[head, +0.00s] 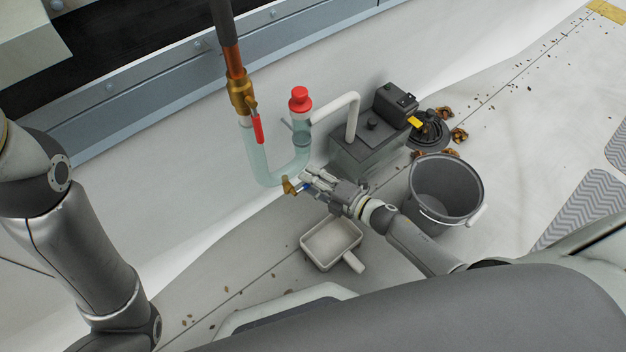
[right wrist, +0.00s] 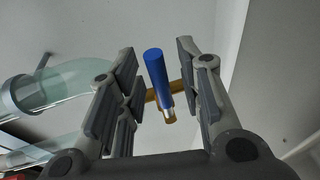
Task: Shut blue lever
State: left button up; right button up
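The blue lever (head: 303,187) sits on a small brass valve (head: 289,186) at the low bend of the clear U-shaped pipe (head: 262,168). In the right wrist view the blue lever (right wrist: 156,72) stands between the two fingers of my right gripper (right wrist: 157,88), with visible gaps on both sides. The gripper is open, and its fingers also reach the lever's place in the head view (head: 308,182). The brass stem (right wrist: 160,95) shows behind the lever. My left arm is at the left of the head view; its gripper is out of frame.
A red lever (head: 257,130) hangs on the brass valve above. A red cap (head: 300,98) tops the pipe's other arm. A grey pump box (head: 365,150), a bucket (head: 445,190) and a white scoop-like tray (head: 331,243) stand close around my right arm. Leaves litter the floor.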

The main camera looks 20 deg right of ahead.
jog(key=v, duration=1.2)
jog(key=shift+r, duration=0.1)
dwell(0.4)
